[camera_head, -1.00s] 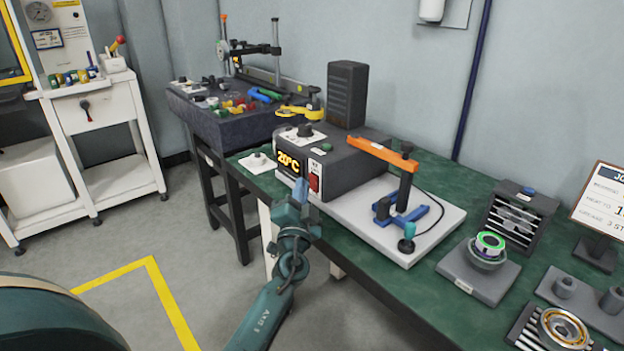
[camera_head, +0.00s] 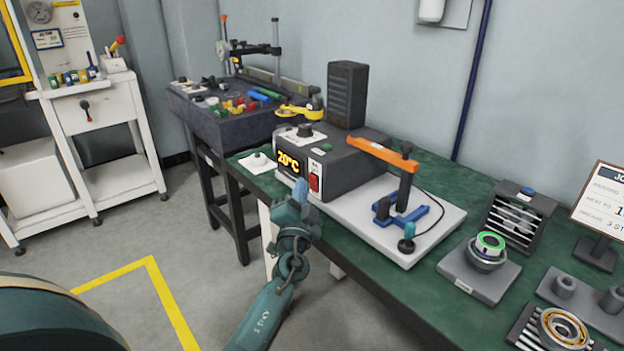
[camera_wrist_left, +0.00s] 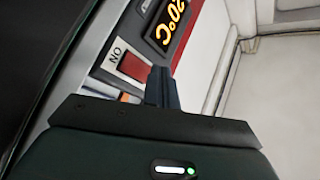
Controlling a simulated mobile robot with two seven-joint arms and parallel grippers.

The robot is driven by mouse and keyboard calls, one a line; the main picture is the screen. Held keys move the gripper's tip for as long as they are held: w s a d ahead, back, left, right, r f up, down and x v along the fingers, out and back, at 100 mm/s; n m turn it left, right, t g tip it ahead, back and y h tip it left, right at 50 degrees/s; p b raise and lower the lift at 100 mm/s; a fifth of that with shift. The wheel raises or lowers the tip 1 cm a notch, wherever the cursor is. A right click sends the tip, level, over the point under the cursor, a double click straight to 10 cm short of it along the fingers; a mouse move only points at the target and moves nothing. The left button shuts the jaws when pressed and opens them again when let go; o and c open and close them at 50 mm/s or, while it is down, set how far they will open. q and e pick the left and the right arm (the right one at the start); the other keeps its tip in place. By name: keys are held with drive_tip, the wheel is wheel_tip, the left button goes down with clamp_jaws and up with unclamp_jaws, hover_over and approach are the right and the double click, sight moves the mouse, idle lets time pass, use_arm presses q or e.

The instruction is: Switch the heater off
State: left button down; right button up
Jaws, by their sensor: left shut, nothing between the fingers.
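The heater (camera_head: 338,160) is a dark grey box on the white base plate, with a yellow display (camera_head: 289,161) reading 20°C. The display also shows in the left wrist view (camera_wrist_left: 167,24). A red rocker switch (camera_head: 314,184) sits right of the display on its front face. In the left wrist view the switch (camera_wrist_left: 134,66) lies beside a label that reads as ON turned round. My left gripper (camera_head: 301,190) is shut and empty, its tips close in front of the switch; whether they touch it I cannot tell. In the left wrist view the fingers (camera_wrist_left: 161,84) partly overlap the switch's edge. My right gripper is not in view.
An orange lever press (camera_head: 382,155) with a blue foot stands right of the heater on the white plate (camera_head: 440,230). A dark tower (camera_head: 347,94) stands behind the heater. A small white knob plate (camera_head: 258,163) lies to its left. Floor in front of the bench is free.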

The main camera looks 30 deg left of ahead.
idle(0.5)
use_arm(q)
drive_tip(key=shift+w+d+b, duration=0.2)
drive_tip(key=shift+w+b, duration=0.2)
drive_tip(key=shift+w+d, duration=0.1)
drive_tip(key=shift+w, duration=0.15)
idle(0.6)
drive_tip(key=shift+s, duration=0.1)
drive_tip(key=shift+s+a+b, duration=0.3)
drive_tip(key=shift+s, duration=0.3)
drive_tip(key=s, duration=0.1)
drive_tip(key=s+a, duration=0.1)
drive_tip(key=s, duration=0.1)
drive_tip(key=s+a, duration=0.1)
drive_tip(key=shift+s+f, duration=0.3)
idle(0.5)
